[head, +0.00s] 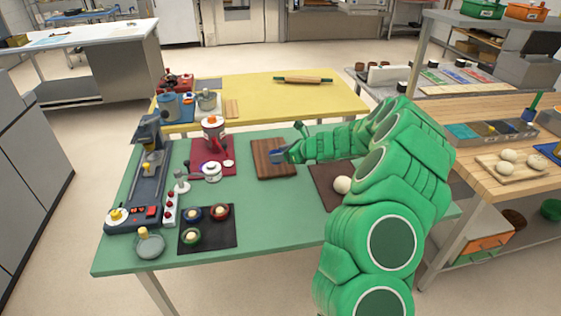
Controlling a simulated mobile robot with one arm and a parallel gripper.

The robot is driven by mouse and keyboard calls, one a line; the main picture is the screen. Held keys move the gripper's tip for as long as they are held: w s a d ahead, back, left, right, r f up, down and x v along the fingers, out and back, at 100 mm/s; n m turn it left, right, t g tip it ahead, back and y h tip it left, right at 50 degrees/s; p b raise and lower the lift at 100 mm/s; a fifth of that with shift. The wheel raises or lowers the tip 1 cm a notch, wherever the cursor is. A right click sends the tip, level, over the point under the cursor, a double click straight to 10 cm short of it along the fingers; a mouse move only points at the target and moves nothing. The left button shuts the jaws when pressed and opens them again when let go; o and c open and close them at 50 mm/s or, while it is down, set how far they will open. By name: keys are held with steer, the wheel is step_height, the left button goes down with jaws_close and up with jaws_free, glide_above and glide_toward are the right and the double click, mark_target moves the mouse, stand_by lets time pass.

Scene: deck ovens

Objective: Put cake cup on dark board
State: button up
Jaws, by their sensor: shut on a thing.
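My gripper (279,155) is at the end of my green arm, low over the dark wooden board (268,172), near its right side. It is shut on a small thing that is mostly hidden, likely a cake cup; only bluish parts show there. I cannot tell whether it touches the board. The mat's front right spot is bare.
A brown mat (325,184) with a pale dough ball (342,184) lies right of the board, partly behind my arm. A red mat (201,161) with a red-and-white appliance (213,128) is to the left. A yellow table (300,98) with a rolling pin (303,80) stands behind.

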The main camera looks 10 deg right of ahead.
steer(key=shift+w+f, duration=0.35)
steer(key=shift+f, duration=1.6)
steer(key=shift+f, duration=0.1)
steer(key=o, duration=1)
